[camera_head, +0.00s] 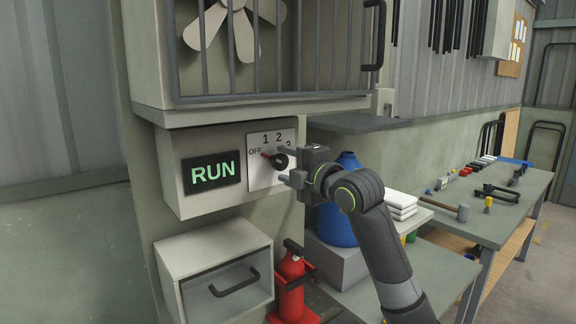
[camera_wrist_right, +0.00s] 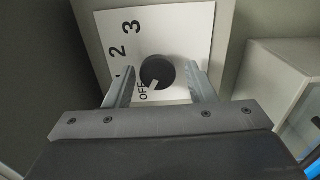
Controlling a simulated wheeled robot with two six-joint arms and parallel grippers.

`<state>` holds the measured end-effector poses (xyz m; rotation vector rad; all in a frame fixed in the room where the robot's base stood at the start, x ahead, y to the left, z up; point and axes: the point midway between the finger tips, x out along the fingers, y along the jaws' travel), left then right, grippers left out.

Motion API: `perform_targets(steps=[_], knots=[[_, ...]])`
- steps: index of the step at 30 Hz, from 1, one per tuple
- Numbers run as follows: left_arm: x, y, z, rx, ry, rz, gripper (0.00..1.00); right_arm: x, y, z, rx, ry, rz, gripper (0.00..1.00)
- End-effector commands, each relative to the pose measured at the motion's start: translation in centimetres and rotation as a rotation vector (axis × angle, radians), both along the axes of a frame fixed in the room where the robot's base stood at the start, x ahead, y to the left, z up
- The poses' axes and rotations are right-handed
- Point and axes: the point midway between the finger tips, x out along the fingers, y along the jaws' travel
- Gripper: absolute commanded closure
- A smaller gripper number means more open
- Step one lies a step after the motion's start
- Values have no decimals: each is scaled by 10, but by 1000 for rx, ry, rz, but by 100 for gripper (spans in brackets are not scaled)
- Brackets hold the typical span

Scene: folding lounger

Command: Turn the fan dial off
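The fan dial (camera_head: 279,161) is a round dark knob on a white plate (camera_head: 262,179) marked OFF, 1, 2 and 3. Its red pointer is turned toward the OFF mark. In the right wrist view the dial (camera_wrist_right: 157,71) lies between my fingers, with its pale pointer toward OFF. My right gripper (camera_head: 285,165) is open at the dial, one finger on each side. The sign (camera_head: 212,171) beside the plate shows a green RUN. My left gripper is not in view.
A caged fan (camera_head: 228,30) sits above the dial box. A blue container (camera_head: 338,222) stands behind my right arm. A workbench with tools (camera_head: 497,215) runs along the right.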

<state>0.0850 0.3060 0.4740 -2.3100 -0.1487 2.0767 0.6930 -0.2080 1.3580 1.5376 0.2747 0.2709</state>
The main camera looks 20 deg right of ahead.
Motion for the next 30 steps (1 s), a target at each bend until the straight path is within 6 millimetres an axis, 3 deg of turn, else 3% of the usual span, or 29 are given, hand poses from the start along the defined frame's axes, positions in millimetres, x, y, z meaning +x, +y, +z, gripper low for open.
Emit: perform_targets(steps=[14,30], knots=[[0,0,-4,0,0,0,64,-8,-3,1,2,-6,-1,42],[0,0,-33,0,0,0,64,-99,-37,0,-4,-7,-4,42]])
